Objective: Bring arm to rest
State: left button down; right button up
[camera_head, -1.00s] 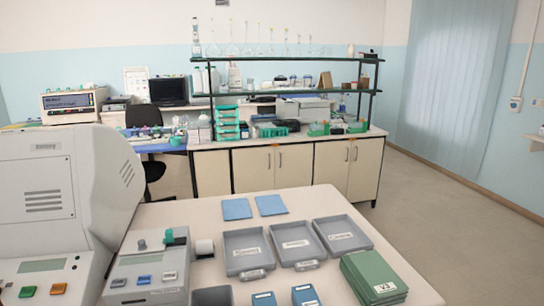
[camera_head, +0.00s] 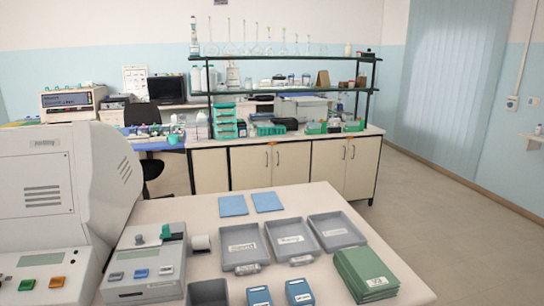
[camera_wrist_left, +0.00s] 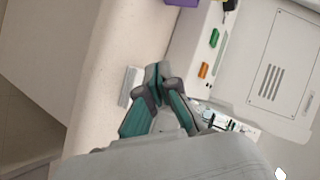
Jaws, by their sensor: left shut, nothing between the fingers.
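My left gripper (camera_wrist_left: 156,85) shows in the left wrist view with its teal and grey fingers brought together at the tips. It is shut and holds nothing. It hangs near the edge of the pale table (camera_wrist_left: 110,85), beside the white machine (camera_wrist_left: 235,80) with green and orange buttons. The head view shows neither of my arms nor grippers. My right gripper is in no view.
Clear floor (camera_head: 450,220) lies to the right.

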pick_arm(q)
jog(key=s+d+f+n+g+h, duration=0.1)
jog(key=s+d+f+g+h, duration=0.15)
jog(key=s+d, duration=0.5)
jog(key=s+d+f+n+g+h, duration=0.1)
jog(key=s+d+f+h, duration=0.3)
jog(key=d, duration=0.6)
jog(key=s+d+f+n+g+h, duration=0.1)
jog(key=s+d+f+g+h, duration=0.15)
jog(key=s+d, duration=0.5)
notch_tip(320, 180, down, 27)
jog(key=d, duration=0.2)
jog(key=s+a+f+g+b, duration=0.1)
jog(key=s+a+f, duration=0.2)
jog(key=s+f, duration=1.3)
jog(key=shift+s+f+m+g, duration=0.4)
jog(key=shift+f, duration=0.25)
jog(key=shift+a, duration=0.1)
